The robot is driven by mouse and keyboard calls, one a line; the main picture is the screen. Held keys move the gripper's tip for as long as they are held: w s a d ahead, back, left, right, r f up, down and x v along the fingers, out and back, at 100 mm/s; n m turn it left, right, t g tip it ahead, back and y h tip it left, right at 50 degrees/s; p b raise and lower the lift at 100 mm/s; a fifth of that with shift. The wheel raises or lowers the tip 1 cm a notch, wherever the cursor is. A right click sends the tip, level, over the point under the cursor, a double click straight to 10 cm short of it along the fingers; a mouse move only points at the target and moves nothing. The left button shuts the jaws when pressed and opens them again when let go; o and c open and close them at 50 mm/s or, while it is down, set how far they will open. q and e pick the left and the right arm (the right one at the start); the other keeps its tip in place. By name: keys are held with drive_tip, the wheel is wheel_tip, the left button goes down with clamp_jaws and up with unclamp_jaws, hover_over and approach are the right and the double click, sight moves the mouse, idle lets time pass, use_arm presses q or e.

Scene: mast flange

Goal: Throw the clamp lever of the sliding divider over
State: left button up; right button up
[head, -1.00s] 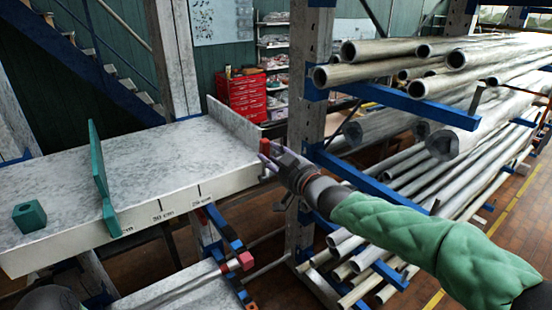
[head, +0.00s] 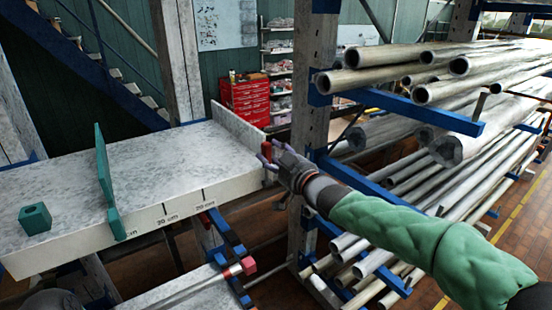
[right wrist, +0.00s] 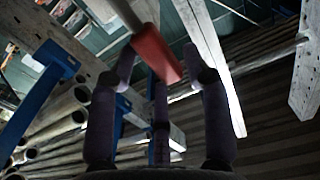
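A red lever handle (head: 266,151) stands at the right end of the pale shelf board (head: 150,170), and it also shows in the right wrist view (right wrist: 156,52). I cannot tell from the frames what it is linked to. The teal sliding divider (head: 104,182) stands upright across the board, left of its middle. My right gripper (head: 270,157) is at the board's right end, its fingers beside the red handle. In the right wrist view its fingers (right wrist: 160,75) are spread, with the handle near their tips; I cannot tell whether they touch. My left gripper is out of view.
A teal block with a hole (head: 35,218) sits on the board's left part. A rack post (head: 312,85) stands just behind my right gripper, with metal pipes (head: 400,75) on blue arms to the right. A red knob (head: 249,265) shows below the board.

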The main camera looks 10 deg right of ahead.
drive_tip(key=shift+a+f, duration=0.2)
drive_tip(key=shift+f, duration=0.3)
drive_tip(key=shift+s+d, duration=0.25)
drive_tip(key=shift+s, duration=0.2)
drive_tip(key=v, duration=0.7)
drive_tip(key=shift+r+p, duration=0.3)
drive_tip(key=shift+a, duration=0.1)
